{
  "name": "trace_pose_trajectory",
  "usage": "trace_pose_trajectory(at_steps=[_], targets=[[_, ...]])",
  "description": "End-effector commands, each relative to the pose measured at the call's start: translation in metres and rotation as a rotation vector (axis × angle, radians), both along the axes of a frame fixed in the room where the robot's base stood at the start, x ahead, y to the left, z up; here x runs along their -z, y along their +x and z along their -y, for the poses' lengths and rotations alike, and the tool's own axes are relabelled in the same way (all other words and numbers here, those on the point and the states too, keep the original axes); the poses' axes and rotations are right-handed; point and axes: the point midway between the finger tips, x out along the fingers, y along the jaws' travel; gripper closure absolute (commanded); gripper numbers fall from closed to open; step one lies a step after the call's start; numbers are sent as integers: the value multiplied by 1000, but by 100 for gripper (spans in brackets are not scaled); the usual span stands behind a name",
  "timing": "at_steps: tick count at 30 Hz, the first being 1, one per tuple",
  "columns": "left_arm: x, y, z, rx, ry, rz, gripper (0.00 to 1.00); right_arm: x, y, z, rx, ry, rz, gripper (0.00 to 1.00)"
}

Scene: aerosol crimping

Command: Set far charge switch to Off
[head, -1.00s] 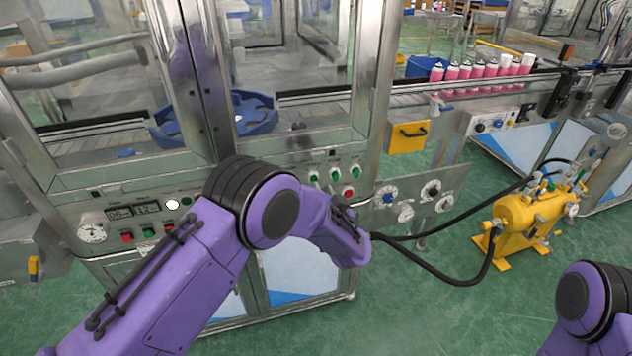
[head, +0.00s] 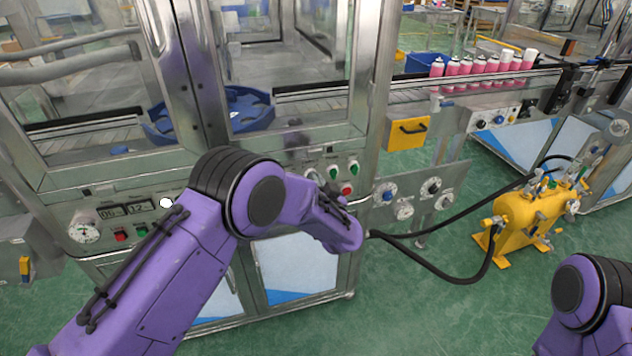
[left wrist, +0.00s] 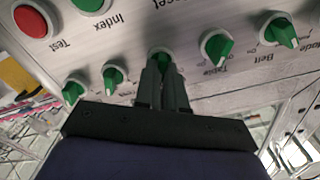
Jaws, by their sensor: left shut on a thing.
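In the left wrist view, a row of green rotary switches crosses the panel. My left gripper (left wrist: 162,88) is shut on the middle green switch (left wrist: 162,57); the fingers hide its lower part and its label. Free green switches stand to its left (left wrist: 113,76) and to its right (left wrist: 217,48), the right one labelled Table. I cannot read which switch is the far charge switch. In the head view, the green switches (head: 333,173) show on the machine front, and my left arm hides the fingertips. My right gripper is out of view.
A red Test button (left wrist: 30,20) sits above the row in the wrist view. In the head view, a side panel with dials (head: 404,210), a yellow pump unit (head: 520,222) with black hoses and a conveyor with pink cans (head: 465,66) are to the right. Green floor is open in front.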

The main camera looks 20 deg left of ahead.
Motion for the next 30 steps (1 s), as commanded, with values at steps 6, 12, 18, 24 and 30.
trace_pose_trajectory(at_steps=[6,12,18,24,30], targets=[[2,-1,-1,0,-79,51,100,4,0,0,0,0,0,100],[2,-1,-2,-1,-212,141,100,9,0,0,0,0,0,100],[2,-2,-3,-1,-371,248,100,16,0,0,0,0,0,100],[3,-3,-3,-2,-527,353,100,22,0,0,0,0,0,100],[3,-3,-4,-1,-663,444,100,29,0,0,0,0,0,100]])
